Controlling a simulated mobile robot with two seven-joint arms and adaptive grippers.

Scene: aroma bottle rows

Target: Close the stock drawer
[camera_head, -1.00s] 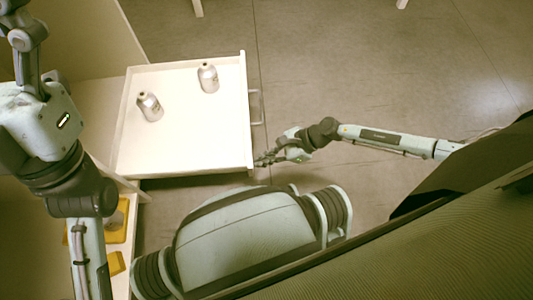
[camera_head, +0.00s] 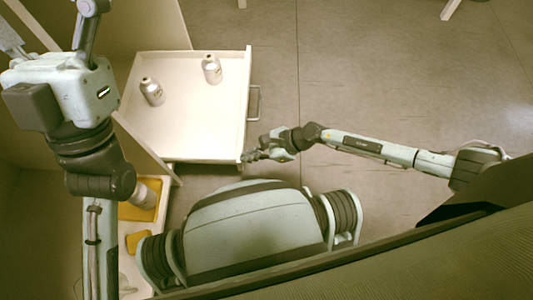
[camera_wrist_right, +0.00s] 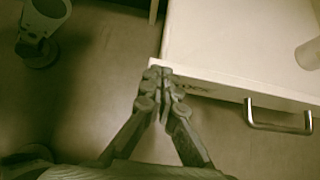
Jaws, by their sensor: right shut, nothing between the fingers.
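The stock drawer (camera_head: 190,125) is cream white and stands partly pulled out of the cabinet in the head view. Two silvery bottles stand inside it, one towards the left (camera_head: 152,91) and one towards the back (camera_head: 211,69). Its metal handle (camera_head: 255,103) is on the right-hand front; in the right wrist view the handle (camera_wrist_right: 280,127) is right of my fingers. My right gripper (camera_head: 245,156) is shut and empty, its fingertips at the near end of the drawer front. The wrist view shows the fingertips (camera_wrist_right: 160,73) at that corner, apparently touching.
The cabinet wall (camera_head: 150,25) rises behind the drawer at the left. Yellow items (camera_head: 137,240) lie in an open compartment below the drawer, beside my left arm. A pale leg (camera_head: 450,9) shows at the top.

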